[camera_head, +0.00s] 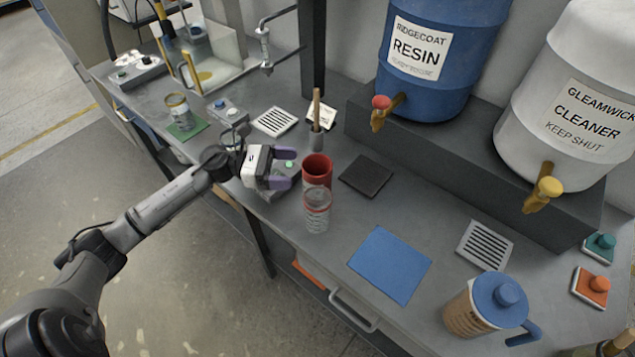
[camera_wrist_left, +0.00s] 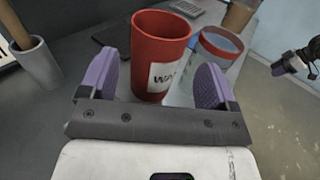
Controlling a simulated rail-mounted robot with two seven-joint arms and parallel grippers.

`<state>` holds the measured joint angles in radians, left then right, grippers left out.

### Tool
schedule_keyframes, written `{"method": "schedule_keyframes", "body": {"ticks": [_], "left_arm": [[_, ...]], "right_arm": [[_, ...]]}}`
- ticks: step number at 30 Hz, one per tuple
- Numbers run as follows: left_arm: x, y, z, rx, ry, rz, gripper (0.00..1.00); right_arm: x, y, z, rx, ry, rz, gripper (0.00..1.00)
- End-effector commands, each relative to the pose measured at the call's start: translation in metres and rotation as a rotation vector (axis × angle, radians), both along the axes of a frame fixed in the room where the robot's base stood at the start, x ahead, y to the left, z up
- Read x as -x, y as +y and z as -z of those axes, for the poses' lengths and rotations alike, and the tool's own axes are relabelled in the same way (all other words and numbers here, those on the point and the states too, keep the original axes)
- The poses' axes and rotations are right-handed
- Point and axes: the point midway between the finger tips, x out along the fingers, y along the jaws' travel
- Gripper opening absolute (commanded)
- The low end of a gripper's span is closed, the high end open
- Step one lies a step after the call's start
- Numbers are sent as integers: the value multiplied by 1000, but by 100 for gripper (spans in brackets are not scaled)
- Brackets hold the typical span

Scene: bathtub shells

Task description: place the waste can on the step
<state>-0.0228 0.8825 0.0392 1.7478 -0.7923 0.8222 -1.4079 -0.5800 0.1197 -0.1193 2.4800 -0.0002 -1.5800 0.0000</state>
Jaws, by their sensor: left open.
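The waste can (camera_head: 317,168) is a red open cup standing upright on the grey bench. In the left wrist view it (camera_wrist_left: 160,50) shows a white label beginning "WA". My left gripper (camera_head: 287,168) is open, its purple fingers pointing at the can from the left. In the left wrist view the gripper (camera_wrist_left: 155,82) has the can ahead between its fingers; I cannot tell whether they touch it. A long dark grey step (camera_head: 465,160) runs along the back of the bench under two drums. A dark part at the wrist view's right edge may be my right arm; its jaws are unclear.
A clear red-rimmed cup (camera_head: 316,212) stands close beside the can. A holder with a wooden handle (camera_head: 317,125) is behind it. A dark square pad (camera_head: 366,176) and a blue mat (camera_head: 390,264) lie to the right. The drum taps (camera_head: 383,108) overhang the step's front.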

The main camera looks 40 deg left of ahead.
Motion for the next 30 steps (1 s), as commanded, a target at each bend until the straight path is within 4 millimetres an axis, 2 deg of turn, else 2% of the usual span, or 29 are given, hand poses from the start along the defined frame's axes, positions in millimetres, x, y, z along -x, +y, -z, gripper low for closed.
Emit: {"method": "schedule_keyframes", "body": {"ticks": [11,21,30], "left_arm": [[-16,-20,-1,2,-2,-1,83],[-40,-53,0,3,0,-1,83],[-43,-57,0,2,1,-1,83]], "right_arm": [[0,0,0,0,0,0,43],[0,0,-1,-1,0,-1,43],[0,0,-1,-1,0,-1,43]]}}
